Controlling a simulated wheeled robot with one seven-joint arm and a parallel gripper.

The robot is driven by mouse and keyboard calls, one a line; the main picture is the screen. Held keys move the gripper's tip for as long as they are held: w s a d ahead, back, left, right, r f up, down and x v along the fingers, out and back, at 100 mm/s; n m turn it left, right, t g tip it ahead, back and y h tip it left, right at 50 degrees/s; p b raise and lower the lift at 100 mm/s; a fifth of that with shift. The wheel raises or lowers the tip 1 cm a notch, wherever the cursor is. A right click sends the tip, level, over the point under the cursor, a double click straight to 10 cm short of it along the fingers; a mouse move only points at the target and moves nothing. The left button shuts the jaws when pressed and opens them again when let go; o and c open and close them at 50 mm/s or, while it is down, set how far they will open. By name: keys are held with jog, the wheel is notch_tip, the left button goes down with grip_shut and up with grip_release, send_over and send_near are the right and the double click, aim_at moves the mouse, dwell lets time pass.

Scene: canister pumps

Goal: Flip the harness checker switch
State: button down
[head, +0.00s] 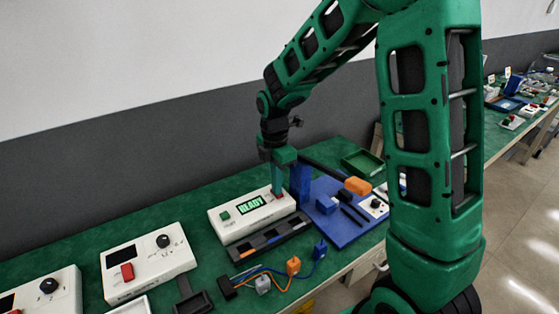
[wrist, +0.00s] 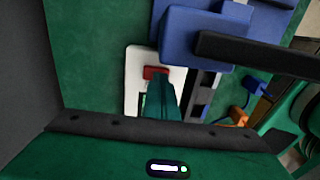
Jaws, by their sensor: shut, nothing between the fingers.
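The harness checker (head: 231,228) is a white box on the green bench, with a lit green display reading READY and a green button at its left. Its red switch (head: 280,197) is at the right end of its top face, partly hidden by my gripper (head: 277,189). In the wrist view the red switch (wrist: 152,72) shows just beyond the tip of my gripper (wrist: 160,84), on the white box (wrist: 140,58). My gripper is shut and empty, pointing down at the switch. I cannot tell whether it touches the switch.
A blue fixture (head: 345,234) with a black lever and orange handle (head: 357,186) stands close at right. A dark divided tray (head: 268,241) lies in front of the checker, with a wire harness (head: 293,266) nearby. Another white box (head: 150,263) is to the left.

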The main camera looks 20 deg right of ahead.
jog(key=shift+w+r, duration=0.9)
jog(key=shift+r, duration=0.2)
notch_tip(320, 180, up, 12)
jog(key=s, duration=0.2)
jog(key=shift+f, duration=0.2)
jog(key=shift+w+d, duration=0.15)
jog(key=shift+d, duration=0.05)
jog(key=shift+w+a+r, duration=0.1)
jog(key=shift+w+a, duration=0.05)
jog(key=f, duration=1.4)
jog(key=shift+s, duration=0.2)
